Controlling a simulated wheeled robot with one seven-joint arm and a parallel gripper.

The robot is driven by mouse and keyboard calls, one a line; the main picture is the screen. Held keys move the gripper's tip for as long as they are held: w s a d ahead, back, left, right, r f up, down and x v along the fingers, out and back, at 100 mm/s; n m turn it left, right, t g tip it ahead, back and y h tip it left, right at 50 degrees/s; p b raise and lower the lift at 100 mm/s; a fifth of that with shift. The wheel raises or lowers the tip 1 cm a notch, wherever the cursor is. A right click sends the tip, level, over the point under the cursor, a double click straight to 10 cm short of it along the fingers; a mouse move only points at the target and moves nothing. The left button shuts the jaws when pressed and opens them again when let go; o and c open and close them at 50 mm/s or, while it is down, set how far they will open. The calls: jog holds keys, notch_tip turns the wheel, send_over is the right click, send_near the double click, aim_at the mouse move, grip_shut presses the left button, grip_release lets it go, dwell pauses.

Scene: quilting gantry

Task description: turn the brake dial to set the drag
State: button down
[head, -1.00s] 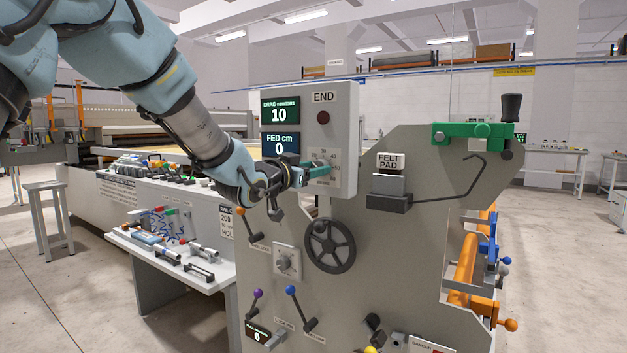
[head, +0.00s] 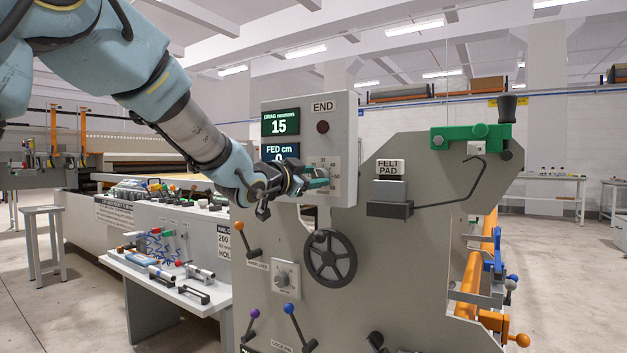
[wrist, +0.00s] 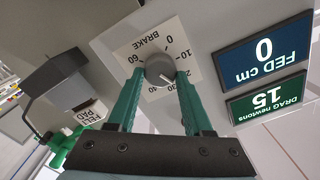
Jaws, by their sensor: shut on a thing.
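The brake dial (wrist: 159,68) is a round grey knob on a white scale plate (wrist: 124,57) marked BRAKE, with numbers from 0 to 60. In the wrist view it sits between the green fingers of my gripper (wrist: 157,80), which are shut on it. In the head view my gripper (head: 318,180) reaches the plate on the end panel, and the fingers hide the knob. The drag display (head: 281,123) reads 15 newtons; it also shows upside down in the wrist view (wrist: 268,98). The fed display (wrist: 262,50) reads 0 cm.
A black handwheel (head: 330,258) and a smaller grey knob (head: 284,280) are below my gripper. Levers with orange, purple and blue balls stand on the same panel. The felt pad holder (head: 390,195) is to the right. A side bench (head: 200,310) carries several tools.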

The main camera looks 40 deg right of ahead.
jog(key=shift+c, duration=1.5)
grip_release()
jog(key=shift+a, duration=0.1)
jog(key=b+v, duration=0.1)
jog(key=v, duration=0.9)
jog(key=shift+a, duration=0.3)
